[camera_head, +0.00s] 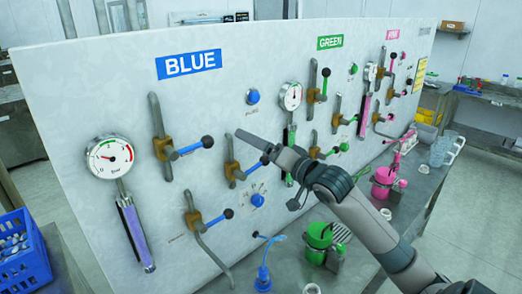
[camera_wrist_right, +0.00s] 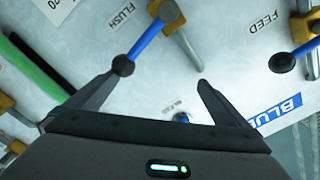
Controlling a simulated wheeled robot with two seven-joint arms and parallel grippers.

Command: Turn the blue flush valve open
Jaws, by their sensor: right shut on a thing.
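The blue flush valve (camera_head: 232,168) is the middle valve of the blue section, with a brown body, grey pipe and blue lever. In the right wrist view its blue lever (camera_wrist_right: 146,42) ends in a black ball (camera_wrist_right: 123,66), under the printed word FLUSH. My right gripper (camera_head: 264,157) is at the lever's end; in the wrist view (camera_wrist_right: 158,78) its fingers stand well apart, with the ball against the left fingertip. My left gripper is not in view.
The feed valve (camera_head: 164,147) with its blue lever is up and left, and another blue valve (camera_head: 194,218) is below. A blue button (camera_head: 252,96) and a blue knob (camera_head: 257,200) are close by. Green valves and a gauge (camera_head: 290,96) stand right of my gripper.

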